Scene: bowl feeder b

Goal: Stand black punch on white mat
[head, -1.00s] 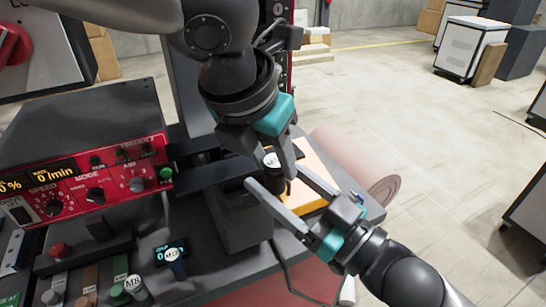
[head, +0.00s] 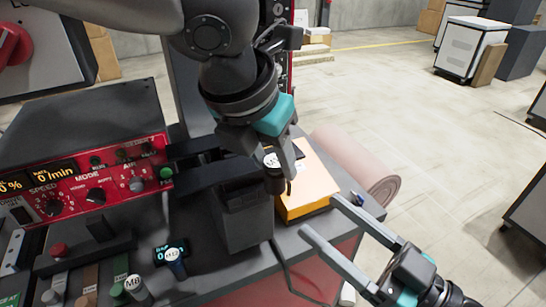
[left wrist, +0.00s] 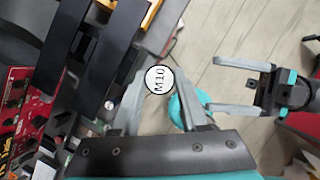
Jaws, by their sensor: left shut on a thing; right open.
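A black punch (head: 274,183) with a round white top is held upright in my left gripper (head: 276,166), above the dark machine top beside a yellow-orange block. In the left wrist view its white top (left wrist: 160,80) reads M10 and sits between the fingers. My left gripper is shut on it. My right gripper (head: 318,214) is open and empty, to the lower right of the punch and apart from it. It also shows at the right of the left wrist view (left wrist: 213,84). I cannot make out a white mat with certainty.
A yellow-orange block (head: 312,180) stands close right of the punch. A red-fronted control box (head: 90,180) and a black feeder rail are left. Several coloured punches, one a green M8 punch (head: 136,287), stand at the lower left. A pinkish roll (head: 360,170) lies beyond the machine.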

